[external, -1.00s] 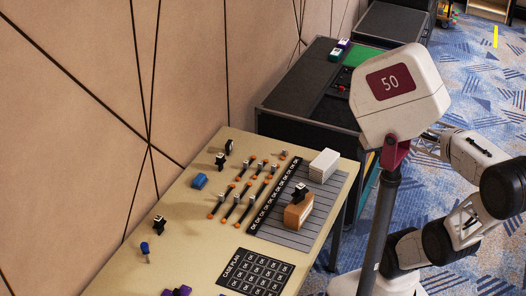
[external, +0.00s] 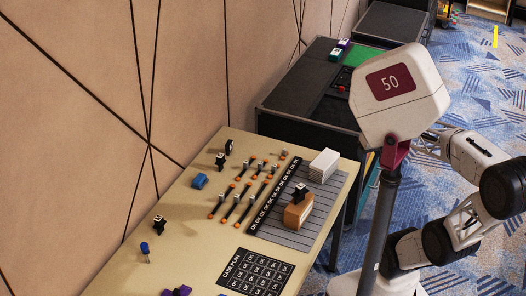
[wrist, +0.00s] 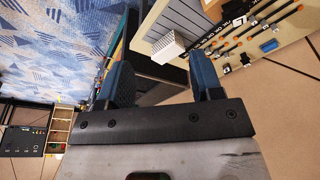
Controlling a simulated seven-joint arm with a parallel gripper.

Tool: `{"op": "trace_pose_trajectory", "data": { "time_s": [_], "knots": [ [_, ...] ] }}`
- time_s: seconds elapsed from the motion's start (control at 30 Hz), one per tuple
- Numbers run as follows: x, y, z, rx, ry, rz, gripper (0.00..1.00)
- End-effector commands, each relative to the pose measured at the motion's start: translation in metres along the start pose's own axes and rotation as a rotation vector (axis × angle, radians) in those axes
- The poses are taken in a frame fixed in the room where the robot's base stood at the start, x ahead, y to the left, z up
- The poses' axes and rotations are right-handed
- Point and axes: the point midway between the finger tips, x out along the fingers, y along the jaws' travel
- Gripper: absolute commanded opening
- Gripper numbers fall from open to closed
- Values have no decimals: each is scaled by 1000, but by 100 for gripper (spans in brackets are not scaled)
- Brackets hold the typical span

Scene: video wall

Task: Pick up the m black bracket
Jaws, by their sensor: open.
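Several small black bracket-like pieces show in the external view. One black piece (external: 220,160) stands at the table's far left, another (external: 159,223) near the left edge, and a third (external: 299,191) sits on a brown block (external: 298,214). I cannot tell which is the m black bracket. In the wrist view a dark piece (wrist: 245,58) shows small on the table. My gripper (wrist: 163,76) is open and empty, with two blue fingers apart, and it is away from the table pieces. In the external view its fingers are not visible.
The tan table (external: 190,255) also holds a white stack (external: 324,165), a blue piece (external: 199,181), rows of orange-ended rods, and a black printed card (external: 255,272). A screen on a pole (external: 400,95) stands before my arm. A dark cabinet (external: 305,100) stands behind the table.

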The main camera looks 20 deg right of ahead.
Motion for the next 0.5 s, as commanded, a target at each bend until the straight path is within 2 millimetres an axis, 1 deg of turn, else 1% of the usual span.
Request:
{"op": "trace_pose_trajectory", "data": {
  "time_s": [0.27, 0.37, 0.5],
  "knots": [
    [0, -3, -5, 4, -7, -8, 60],
    [0, -8, -12, 14, -17, -22, 60],
    [1, -20, -29, 35, -44, -53, 60]
  ]
}}
